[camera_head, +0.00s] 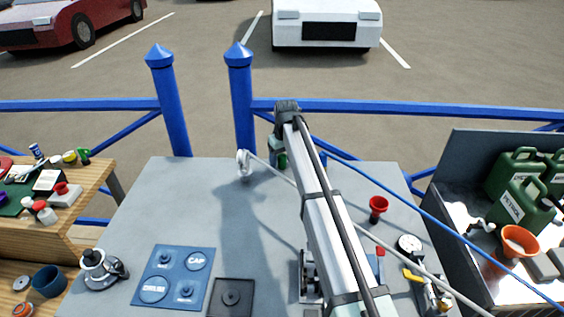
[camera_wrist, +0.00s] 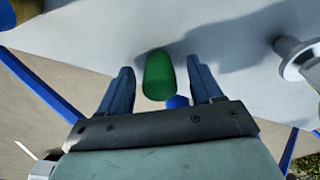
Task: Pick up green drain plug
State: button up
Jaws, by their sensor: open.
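The green drain plug (camera_wrist: 159,76) shows in the wrist view as a green rounded cylinder on the grey deck (camera_wrist: 215,52). My gripper (camera_wrist: 162,82) is open, with one dark blue finger on each side of the plug and a gap on both sides. The plug lies between the fingers in the picture; how far below or beyond the fingertips it is I cannot tell. In the head view my gripper is largely hidden behind my arm at the far edge of the deck, and a bit of green, likely the plug (camera_head: 283,160), shows beside it.
A white fairlead-like fitting (camera_head: 244,162) with a rope stands left of my gripper, also in the wrist view (camera_wrist: 298,60). A blue rope crosses to the right. Blue railing (camera_head: 420,108) stands behind.

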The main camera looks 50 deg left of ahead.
jog(key=c, duration=1.1)
